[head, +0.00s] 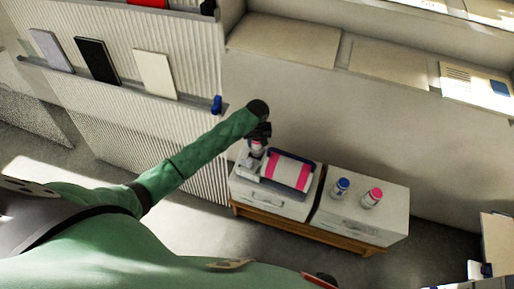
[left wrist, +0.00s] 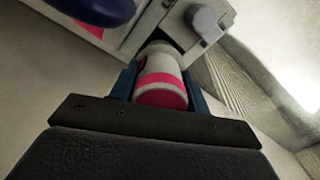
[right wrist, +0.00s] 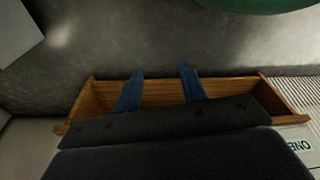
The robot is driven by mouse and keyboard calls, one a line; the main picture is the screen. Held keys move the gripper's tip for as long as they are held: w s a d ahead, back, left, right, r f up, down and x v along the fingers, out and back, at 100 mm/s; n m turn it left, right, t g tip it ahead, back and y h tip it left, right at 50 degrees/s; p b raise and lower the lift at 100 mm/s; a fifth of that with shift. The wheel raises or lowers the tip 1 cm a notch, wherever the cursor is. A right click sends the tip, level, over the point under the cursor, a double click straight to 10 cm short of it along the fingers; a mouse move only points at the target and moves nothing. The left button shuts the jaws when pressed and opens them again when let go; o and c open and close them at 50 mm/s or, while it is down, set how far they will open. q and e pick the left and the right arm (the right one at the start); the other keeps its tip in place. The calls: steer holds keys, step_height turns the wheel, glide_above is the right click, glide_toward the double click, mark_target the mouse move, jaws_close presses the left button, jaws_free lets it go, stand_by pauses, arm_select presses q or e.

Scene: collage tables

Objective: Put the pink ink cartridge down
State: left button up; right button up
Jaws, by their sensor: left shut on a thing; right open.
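The pink ink cartridge (left wrist: 162,80), white with a pink end band, is between the two blue fingers of my left gripper (left wrist: 160,84). My left gripper is shut on it. In the head view the cartridge (head: 257,149) shows just below my left gripper (head: 262,133), at the left end of a white and pink machine with a blue edge (head: 289,172). In the left wrist view its far end is close to the machine's grey part; I cannot tell whether they touch. My right gripper (right wrist: 160,72) is open and empty in the right wrist view, in front of a wooden box-like frame (right wrist: 84,104).
The machine stands on the left white cabinet (head: 272,203). A blue-capped bottle (head: 340,188) and a pink-capped bottle (head: 372,198) stand upright on the right cabinet (head: 392,210), with free top around them. A ribbed wall panel (head: 190,60) with a shelf rises to the left.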

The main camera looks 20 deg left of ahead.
mark_target(257, 147)
arm_select(q)
steer(key=shift+f+p, duration=0.55)
steer(key=shift+f, duration=1.7)
arm_select(e)
steer(key=shift+s+d+f, duration=0.25)
steer(key=shift+s+f, duration=0.05)
steer(key=shift+f, duration=0.35)
steer(key=shift+s+d+f, duration=0.25)
steer(key=shift+f, duration=0.35)
arm_select(q)
steer(key=shift+f, duration=0.15)
steer(key=o, duration=1.1)
steer(key=shift+c, duration=0.2)
arm_select(e)
steer(key=shift+d, duration=0.1)
arm_select(q)
steer(key=shift+r, duration=0.6)
step_height(257, 147, up, 11)
steer(key=b, duration=0.2)
steer(key=shift+b, duration=0.35)
arm_select(e)
step_height(257, 147, up, 6)
steer(key=w+a, duration=0.2)
steer(key=shift+f, duration=0.25)
steer(key=shift+a, duration=0.1)
